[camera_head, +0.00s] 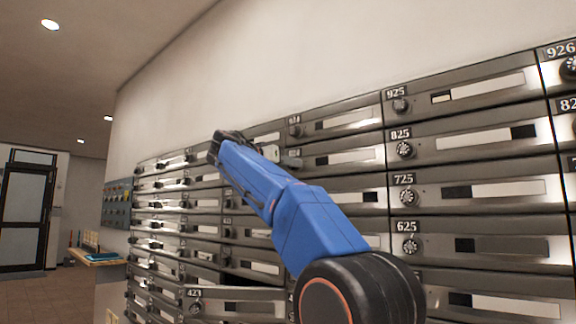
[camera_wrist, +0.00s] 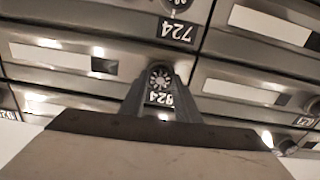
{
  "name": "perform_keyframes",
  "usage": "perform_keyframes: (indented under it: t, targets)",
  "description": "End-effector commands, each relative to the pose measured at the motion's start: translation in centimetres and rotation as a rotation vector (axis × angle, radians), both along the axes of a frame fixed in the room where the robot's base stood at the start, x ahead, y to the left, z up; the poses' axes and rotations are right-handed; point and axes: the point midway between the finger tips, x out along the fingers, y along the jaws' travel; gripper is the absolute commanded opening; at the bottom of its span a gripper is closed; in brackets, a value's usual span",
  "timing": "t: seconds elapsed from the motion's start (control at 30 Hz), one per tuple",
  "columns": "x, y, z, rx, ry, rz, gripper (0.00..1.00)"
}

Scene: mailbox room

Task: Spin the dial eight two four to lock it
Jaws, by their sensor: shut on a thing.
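The dial of box 824 (camera_wrist: 160,77) is a small dark round knob with pale marks, upside down in the wrist view, with its 824 label (camera_wrist: 159,98) beside it. My gripper (camera_wrist: 161,88) has its two grey fingers on either side of this dial and is shut on it. The dial's exact number setting is too small to read. In the head view, my blue arm reaches up to the mailbox wall and the gripper's end is small and partly hidden near the upper rows.
The 724 dial (camera_wrist: 179,4) and its label sit close to the held dial. In the head view, the 825 dial (camera_head: 405,149) and 725 dial (camera_head: 408,196) are on the column to the right. A lower box 423 (camera_head: 196,306) and a wooden shelf (camera_head: 97,259) are at left.

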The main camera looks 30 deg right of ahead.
Motion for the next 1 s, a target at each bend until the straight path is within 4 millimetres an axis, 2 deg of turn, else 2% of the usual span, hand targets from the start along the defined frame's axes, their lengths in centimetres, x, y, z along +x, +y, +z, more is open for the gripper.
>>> perform_keyframes:
  t: [0.3,0.77,0.8,0.83,1.0]
  targets:
    - [0.04,-0.04,-0.18,0.032,-0.08,-0.002,0.07]
    - [0.05,-0.04,-0.19,0.036,-0.088,-0.002,0.07]
    - [0.05,-0.04,-0.19,0.035,-0.088,-0.002,0.39]
    - [0.05,-0.04,-0.18,0.035,-0.088,-0.002,0.46]
    - [0.02,-0.02,-0.1,0.035,-0.09,-0.001,0.48]
